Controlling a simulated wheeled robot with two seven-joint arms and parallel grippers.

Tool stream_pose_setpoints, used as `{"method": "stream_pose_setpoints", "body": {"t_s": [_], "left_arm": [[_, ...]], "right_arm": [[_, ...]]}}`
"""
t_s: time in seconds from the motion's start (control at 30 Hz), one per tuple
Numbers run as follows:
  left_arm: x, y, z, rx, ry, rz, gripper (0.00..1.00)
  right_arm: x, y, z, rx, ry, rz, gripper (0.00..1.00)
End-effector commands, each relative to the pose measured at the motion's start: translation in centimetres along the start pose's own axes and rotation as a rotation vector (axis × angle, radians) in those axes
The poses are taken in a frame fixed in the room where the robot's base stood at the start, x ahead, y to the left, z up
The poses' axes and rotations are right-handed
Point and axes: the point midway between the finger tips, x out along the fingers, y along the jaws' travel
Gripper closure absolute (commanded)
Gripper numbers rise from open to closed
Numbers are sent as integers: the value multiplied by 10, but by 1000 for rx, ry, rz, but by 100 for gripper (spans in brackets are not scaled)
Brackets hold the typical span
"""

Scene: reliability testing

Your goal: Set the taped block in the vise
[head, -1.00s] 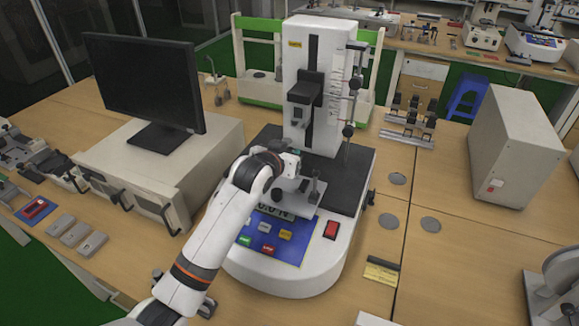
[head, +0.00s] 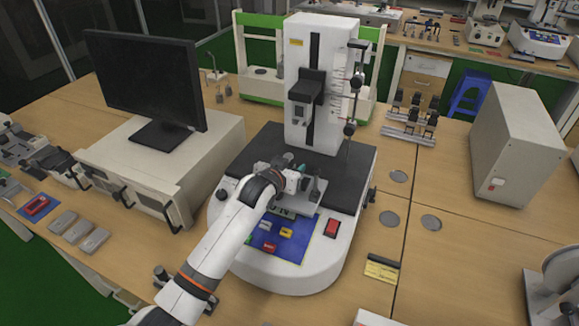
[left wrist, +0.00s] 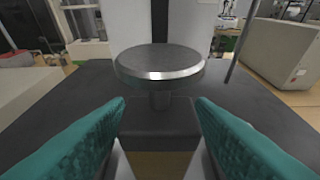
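My left gripper (head: 300,172) is over the front of the testing machine's black bed. In the left wrist view its two teal fingers (left wrist: 160,115) are wide apart. Between and beyond them is a dark surface with a tan band (left wrist: 160,165) low in the picture; I cannot tell what the band belongs to. A round metal plate (left wrist: 160,62) on a short stem stands just ahead of the fingertips. A small black-and-yellow piece (head: 382,268) lies on the table right of the machine; I cannot tell whether it is the taped block. I cannot identify the vise for certain. My right gripper is out of view.
The machine's white column (head: 318,70) rises behind the gripper, with a thin rod (head: 350,105) at its right. A monitor (head: 145,85) stands on a beige box at the left. A large beige case (head: 515,145) stands right. Table right of the machine is mostly clear.

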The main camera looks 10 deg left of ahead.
Motion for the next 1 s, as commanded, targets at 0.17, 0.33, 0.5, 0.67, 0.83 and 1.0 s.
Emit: {"method": "stream_pose_setpoints", "body": {"t_s": [0.17, 0.33, 0.5, 0.67, 0.83, 1.0], "left_arm": [[0, 0, 0, 0, 0, 0, 51], [-6, 0, 2, 0, -1, 0, 51], [-33, 0, 1, 0, -2, -1, 51], [-67, 0, 1, 0, -2, 0, 51], [-98, 0, 1, 0, -2, -1, 51], [-116, 0, 2, -1, 0, 0, 51]], "right_arm": [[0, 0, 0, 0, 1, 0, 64], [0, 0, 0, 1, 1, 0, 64], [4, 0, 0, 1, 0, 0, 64], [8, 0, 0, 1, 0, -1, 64], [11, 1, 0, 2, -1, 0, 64], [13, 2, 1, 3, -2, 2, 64]]}}
